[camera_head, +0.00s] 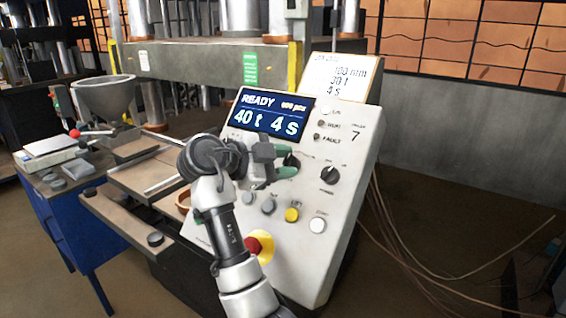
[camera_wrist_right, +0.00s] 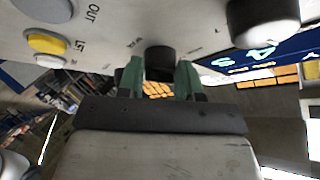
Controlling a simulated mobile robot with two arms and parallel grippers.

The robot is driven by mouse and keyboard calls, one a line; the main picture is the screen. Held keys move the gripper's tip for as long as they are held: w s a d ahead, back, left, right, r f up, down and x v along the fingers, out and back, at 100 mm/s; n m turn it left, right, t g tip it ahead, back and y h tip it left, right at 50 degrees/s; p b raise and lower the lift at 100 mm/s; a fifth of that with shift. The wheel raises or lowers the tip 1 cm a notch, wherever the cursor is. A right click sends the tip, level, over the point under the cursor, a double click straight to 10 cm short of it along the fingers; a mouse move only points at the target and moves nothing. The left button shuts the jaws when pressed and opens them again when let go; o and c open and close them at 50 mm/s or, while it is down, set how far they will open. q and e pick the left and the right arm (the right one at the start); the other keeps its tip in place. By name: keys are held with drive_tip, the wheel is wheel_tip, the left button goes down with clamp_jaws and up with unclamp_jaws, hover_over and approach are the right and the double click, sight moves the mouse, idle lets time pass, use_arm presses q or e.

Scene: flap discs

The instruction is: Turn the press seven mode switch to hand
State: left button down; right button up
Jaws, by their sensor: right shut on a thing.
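The press seven control panel (camera_head: 318,245) is a sloped white console marked "7", with a lit display (camera_head: 268,115) reading READY, 40 t, 4 s. My right gripper (camera_head: 283,161) has green fingertips and is in front of the panel below the display. It is shut on a black rotary knob, the mode switch (camera_head: 292,160); in the right wrist view the knob (camera_wrist_right: 160,63) sits between the two fingertips. The small labels around it are too blurred to read, so its setting is unclear. My left gripper is not in view.
A second black knob (camera_head: 330,174) is close on the right. Below are grey buttons, a yellow button (camera_head: 292,215), a white button (camera_head: 318,225) and a red emergency stop (camera_head: 254,246) partly behind my arm. A blue cabinet (camera_head: 75,225) with a hopper stands left.

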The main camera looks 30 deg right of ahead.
drive_tip(key=shift+s+f+n+t+h+b, duration=0.1)
drive_tip(key=shift+f+n+t+h+b, duration=0.15)
drive_tip(key=shift+n+t+b, duration=0.5)
drive_tip(key=n+t+b, duration=0.1)
drive_tip(key=n, duration=0.3)
drive_tip(key=shift+s+h, duration=0.1)
drive_tip(key=shift+h, duration=0.15)
drive_tip(key=n+t+b, duration=0.1)
drive_tip(key=n+t, duration=0.1)
drive_tip(key=shift+r+n, duration=0.1)
drive_tip(key=shift+n, duration=0.25)
drive_tip(key=shift+s+n+t, duration=0.1)
drive_tip(key=shift+n+t, duration=0.55)
drive_tip(key=shift+n, duration=0.55)
drive_tip(key=shift+n+t, duration=0.3)
drive_tip(key=shift+n, duration=0.1)
drive_tip(key=o, duration=0.9)
